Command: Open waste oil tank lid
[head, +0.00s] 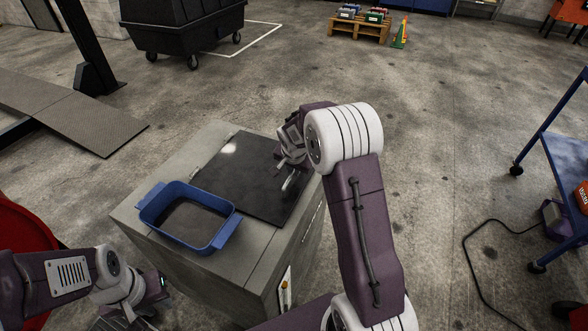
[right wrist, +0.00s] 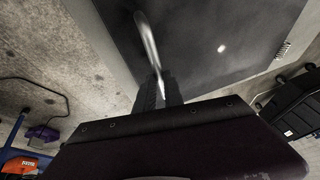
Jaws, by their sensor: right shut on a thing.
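The waste oil tank (head: 180,262) is a grey box in the head view. Its dark lid (head: 237,180) lies flat on the right part of the top, and it also fills much of the right wrist view (right wrist: 215,50). A shiny metal handle (right wrist: 148,40) stands on the lid near its right edge; it shows small in the head view (head: 289,178). My right gripper (right wrist: 158,92) is shut on the handle, its fingertips partly hidden by the wrist housing. My left gripper (head: 140,318) is low at the left of the tank, away from the lid, its fingers cut off by the frame edge.
A blue tray (head: 165,228) with two side grips sits on the tank's top, left of the lid. A black wheeled bin (head: 185,25) and a wooden pallet (head: 358,30) stand behind. A blue cart (head: 570,160) is at right, with a cable on the floor. Open floor lies around.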

